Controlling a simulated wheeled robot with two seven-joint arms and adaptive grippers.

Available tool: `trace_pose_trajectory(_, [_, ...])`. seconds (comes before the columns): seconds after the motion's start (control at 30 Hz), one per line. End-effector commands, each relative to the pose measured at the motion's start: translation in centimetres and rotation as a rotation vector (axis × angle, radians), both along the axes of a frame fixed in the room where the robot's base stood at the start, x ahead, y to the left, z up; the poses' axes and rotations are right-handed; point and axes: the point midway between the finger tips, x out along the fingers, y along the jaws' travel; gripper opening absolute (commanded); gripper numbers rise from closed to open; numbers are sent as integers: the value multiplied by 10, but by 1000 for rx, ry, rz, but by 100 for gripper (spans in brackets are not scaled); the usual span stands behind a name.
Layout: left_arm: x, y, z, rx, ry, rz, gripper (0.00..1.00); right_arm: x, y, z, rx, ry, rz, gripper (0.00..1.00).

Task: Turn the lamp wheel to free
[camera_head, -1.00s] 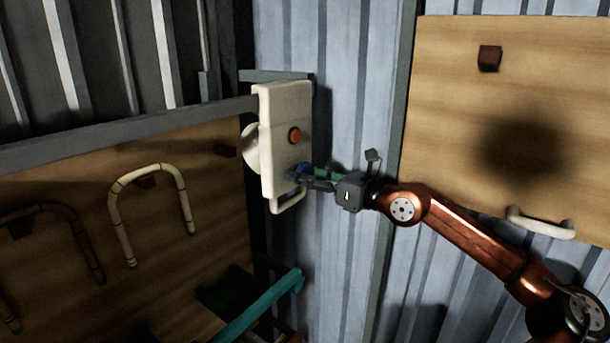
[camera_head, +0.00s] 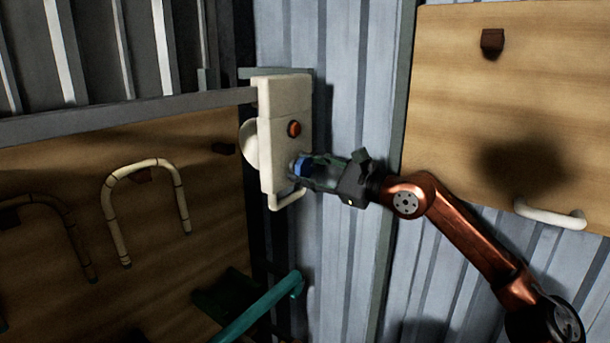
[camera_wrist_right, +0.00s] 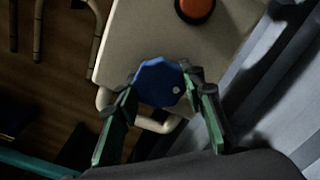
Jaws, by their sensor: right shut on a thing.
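The lamp is a white upright panel (camera_head: 272,115) with an orange button (camera_head: 294,129) and a blue faceted wheel (camera_head: 303,167) low on its face. In the right wrist view the blue wheel (camera_wrist_right: 159,82) shows a small white dot at its lower right. My right gripper (camera_head: 308,168) reaches in from the right, and its two fingers are shut on the blue wheel. In the wrist view one finger of my right gripper (camera_wrist_right: 158,90) touches each side of the wheel. My left gripper is not in view.
A white handle (camera_head: 288,200) juts from the panel's bottom. Bent rattan pieces (camera_head: 145,200) hang on a wooden board at left. A teal bar (camera_head: 258,308) lies below the lamp. Another board (camera_head: 540,85) with a white handle (camera_head: 549,214) is at right.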

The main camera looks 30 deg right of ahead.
Motion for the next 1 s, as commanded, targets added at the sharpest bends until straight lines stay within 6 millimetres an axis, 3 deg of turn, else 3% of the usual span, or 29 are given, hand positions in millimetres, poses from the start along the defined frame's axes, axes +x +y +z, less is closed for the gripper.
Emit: trace_pose_trajectory(1.0, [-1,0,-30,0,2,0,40,0,0,1,-880,-366,0,12])
